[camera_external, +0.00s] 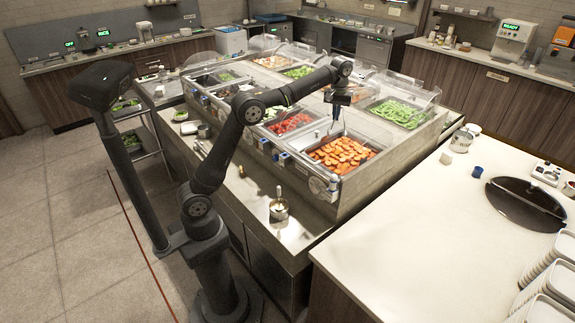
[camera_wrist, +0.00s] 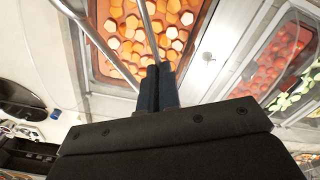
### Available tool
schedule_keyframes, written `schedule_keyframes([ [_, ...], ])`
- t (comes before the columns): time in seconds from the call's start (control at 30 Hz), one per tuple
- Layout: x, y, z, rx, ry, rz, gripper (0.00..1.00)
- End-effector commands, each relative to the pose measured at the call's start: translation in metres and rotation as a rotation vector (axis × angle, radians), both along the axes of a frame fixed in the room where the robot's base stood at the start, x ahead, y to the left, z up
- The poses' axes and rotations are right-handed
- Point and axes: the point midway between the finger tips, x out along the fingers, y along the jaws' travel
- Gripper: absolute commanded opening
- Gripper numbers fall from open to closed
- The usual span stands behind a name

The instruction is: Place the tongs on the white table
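My gripper (camera_external: 338,98) is above the steel pan of orange sliced vegetables (camera_external: 341,152). Its dark fingers (camera_wrist: 158,88) look closed together in the wrist view. Silver tongs (camera_external: 336,122) hang below the fingers, over the orange slices. The white table (camera_external: 420,235) is at the right front of the external view, apart from the tongs.
A clear cover (camera_external: 365,118) stands over the pans beside the tongs. A black round dish (camera_external: 525,200), a metal pot (camera_external: 461,141), a blue cup (camera_external: 477,171) and stacked white trays (camera_external: 550,280) are on the table. The table's left and middle are clear.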

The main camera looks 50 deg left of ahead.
Motion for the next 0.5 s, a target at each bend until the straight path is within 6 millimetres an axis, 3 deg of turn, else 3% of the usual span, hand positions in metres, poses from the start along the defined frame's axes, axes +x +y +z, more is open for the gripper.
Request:
schedule_keyframes([
  [0.1, -0.011, -0.047, 0.000, -0.001, -0.001, -0.061, 0.00],
  [0.5, -0.067, -0.188, 0.000, 0.000, -0.001, -0.246, 0.00],
])
